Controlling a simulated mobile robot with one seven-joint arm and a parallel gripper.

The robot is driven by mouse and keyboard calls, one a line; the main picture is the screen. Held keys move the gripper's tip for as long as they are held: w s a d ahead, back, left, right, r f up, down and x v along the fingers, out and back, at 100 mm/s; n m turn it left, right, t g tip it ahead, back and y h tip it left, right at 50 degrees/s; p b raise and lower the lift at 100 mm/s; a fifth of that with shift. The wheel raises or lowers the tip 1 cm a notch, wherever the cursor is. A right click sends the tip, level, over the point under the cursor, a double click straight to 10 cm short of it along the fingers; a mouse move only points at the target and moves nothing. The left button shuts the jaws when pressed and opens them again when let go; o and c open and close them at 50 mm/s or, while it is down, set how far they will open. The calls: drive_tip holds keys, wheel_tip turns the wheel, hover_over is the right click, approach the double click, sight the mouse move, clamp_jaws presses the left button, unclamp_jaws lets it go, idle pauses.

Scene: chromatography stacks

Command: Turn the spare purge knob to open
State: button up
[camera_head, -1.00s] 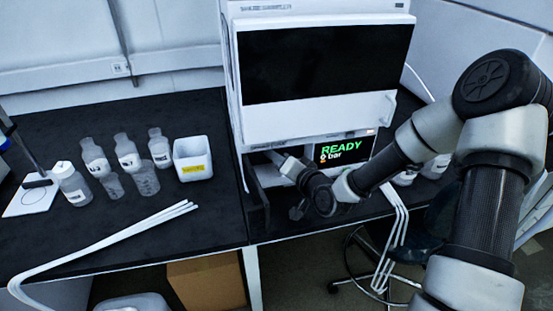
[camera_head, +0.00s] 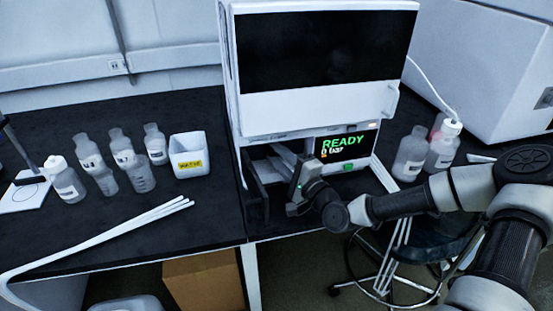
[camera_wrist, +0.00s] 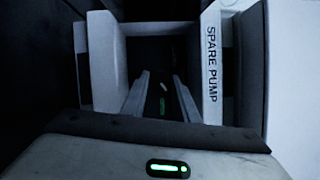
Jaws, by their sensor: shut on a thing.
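The spare pump bay (camera_head: 262,172) is the open front at the foot of the white instrument stack. In the wrist view its label "SPARE PUMP" (camera_wrist: 212,65) reads on a white panel right of the fingers. My gripper (camera_wrist: 162,100) reaches into the dark bay, its two pale fingers on either side of a narrow dark thing with a green patch. This appears to be the spare purge knob (camera_wrist: 162,88), but its shape and turn angle are too dark to tell. In the head view my gripper (camera_head: 293,172) is at the bay, and my wrist hides the knob.
The display (camera_head: 345,145) reads READY and 0 bar, just right of my gripper. Several bottles (camera_head: 122,158) and a white labelled bin (camera_head: 189,155) stand on the left bench. More bottles (camera_head: 440,150) stand on the right. White tubes (camera_head: 110,235) lie on the left bench.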

drive_tip(key=m+t+b, duration=0.1)
drive_tip(key=m, duration=0.1)
drive_tip(key=m+t+b, duration=0.1)
drive_tip(key=m+b, duration=0.1)
drive_tip(key=shift+f+m, duration=0.35)
drive_tip(key=shift+m, duration=0.05)
drive_tip(key=shift+a+r+m+t+b, duration=0.15)
drive_tip(key=shift+m+t+b, duration=0.4)
drive_tip(key=shift+m, duration=1.15)
drive_tip(key=o, duration=0.8)
drive_tip(key=shift+s, duration=0.15)
drive_tip(key=shift+s+d, duration=0.25)
drive_tip(key=shift+d, duration=0.1)
drive_tip(key=r+v, duration=0.1)
drive_tip(key=v, duration=0.3)
drive_tip(key=r+p+v, duration=0.1)
drive_tip(key=v, duration=0.4)
drive_tip(key=s+r+v, duration=0.1)
drive_tip(key=v, duration=0.3)
drive_tip(key=shift+s+d, duration=0.25)
